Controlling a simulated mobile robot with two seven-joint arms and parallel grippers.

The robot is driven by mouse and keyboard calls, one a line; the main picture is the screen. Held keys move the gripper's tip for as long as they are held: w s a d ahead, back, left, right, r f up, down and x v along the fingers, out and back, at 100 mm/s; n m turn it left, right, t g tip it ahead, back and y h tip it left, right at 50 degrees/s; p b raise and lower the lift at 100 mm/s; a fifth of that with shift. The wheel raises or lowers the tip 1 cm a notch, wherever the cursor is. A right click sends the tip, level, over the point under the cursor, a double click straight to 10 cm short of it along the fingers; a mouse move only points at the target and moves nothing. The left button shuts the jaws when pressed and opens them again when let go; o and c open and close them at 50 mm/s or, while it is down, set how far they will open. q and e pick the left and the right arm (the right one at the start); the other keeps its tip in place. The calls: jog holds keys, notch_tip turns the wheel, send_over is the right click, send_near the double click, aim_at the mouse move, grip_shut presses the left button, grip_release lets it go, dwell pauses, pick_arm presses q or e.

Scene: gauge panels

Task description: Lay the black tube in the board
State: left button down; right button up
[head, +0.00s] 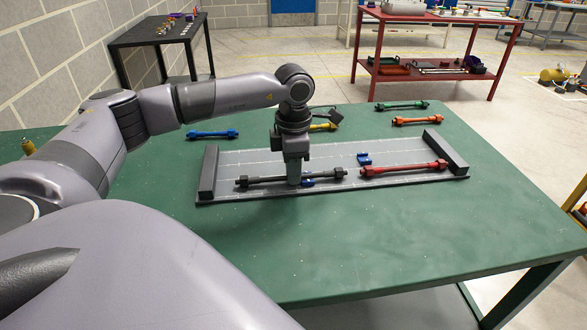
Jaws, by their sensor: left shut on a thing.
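The black tube (263,180) has a thick fitting at each end and lies lengthwise over the left half of the grey board (233,160), near its front edge. I cannot tell whether it touches the board. My left gripper (294,181) points straight down and is shut on the black tube near its middle; the fingertips hide that part of it. A red tube (403,169) lies on the board's right half. Small blue blocks (364,159) sit on the board near the middle. My right gripper is not in view.
The green table (400,250) has free room in front of the board. Behind the board lie a blue tube (212,134), a yellow tube (323,126), an orange tube (417,121) and a green tube (402,106). Raised black end blocks (208,172) bound the board.

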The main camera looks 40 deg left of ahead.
pick_arm(q)
jog(key=shift+f, duration=0.1)
jog(key=c, duration=1.1)
grip_release()
notch_tip(320, 180, up, 7)
jog(key=shift+f, duration=0.1)
notch_tip(320, 180, up, 6)
jog(key=p, duration=0.5)
